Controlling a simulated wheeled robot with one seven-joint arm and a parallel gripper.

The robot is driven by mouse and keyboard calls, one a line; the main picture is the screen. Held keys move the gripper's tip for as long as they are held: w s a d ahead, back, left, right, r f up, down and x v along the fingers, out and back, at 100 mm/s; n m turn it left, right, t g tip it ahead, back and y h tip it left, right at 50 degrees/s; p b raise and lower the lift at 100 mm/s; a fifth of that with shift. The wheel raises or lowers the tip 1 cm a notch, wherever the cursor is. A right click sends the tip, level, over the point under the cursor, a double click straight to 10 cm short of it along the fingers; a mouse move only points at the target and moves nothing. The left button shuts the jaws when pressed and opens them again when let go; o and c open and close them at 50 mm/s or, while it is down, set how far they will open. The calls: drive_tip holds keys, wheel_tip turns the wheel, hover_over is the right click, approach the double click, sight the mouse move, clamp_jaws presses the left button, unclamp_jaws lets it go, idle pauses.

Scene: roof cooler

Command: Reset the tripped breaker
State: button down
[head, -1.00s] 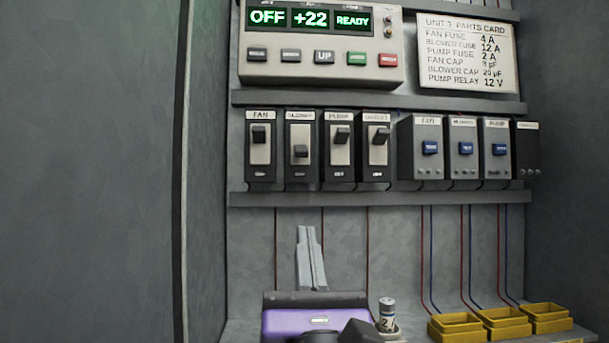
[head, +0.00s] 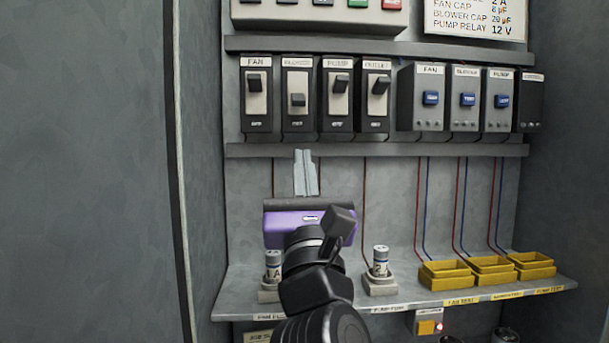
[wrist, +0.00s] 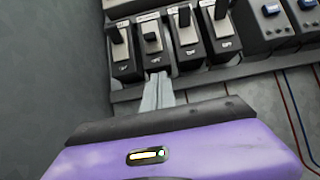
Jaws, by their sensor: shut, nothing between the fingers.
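A row of breakers hangs on the panel. The blower breaker (head: 298,99) has its lever lower than the levers of the fan breaker (head: 256,94), pump breaker (head: 337,95) and outlet breaker (head: 376,95), which sit high. The wrist view shows the blower breaker (wrist: 153,46) with its lever also lower than its neighbours'. My gripper (head: 304,160) is shut and empty, its grey fingers pointing up. The tips overlap the rail below the blower breaker in the head view; the wrist view shows my gripper (wrist: 157,84) just below that breaker. Contact cannot be told.
Relays with blue buttons (head: 431,98) sit right of the breakers. The rail (head: 400,149) runs under them. Fuses (head: 380,262) and yellow trays (head: 446,275) stand on the lower shelf. Red and blue wires (head: 459,205) run down the back. A wall closes the left side.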

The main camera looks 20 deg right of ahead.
sight(298, 100)
drive_tip(key=r, duration=0.1)
drive_tip(key=w+r+p, duration=0.1)
drive_tip(key=r, duration=0.1)
drive_tip(key=w+r, duration=0.1)
drive_tip(key=r, duration=0.1)
drive_tip(key=shift+d+r+p, duration=0.25)
drive_tip(key=shift+p, duration=0.1)
drive_tip(key=shift+s+r, duration=0.15)
drive_tip(key=shift+r, duration=0.2)
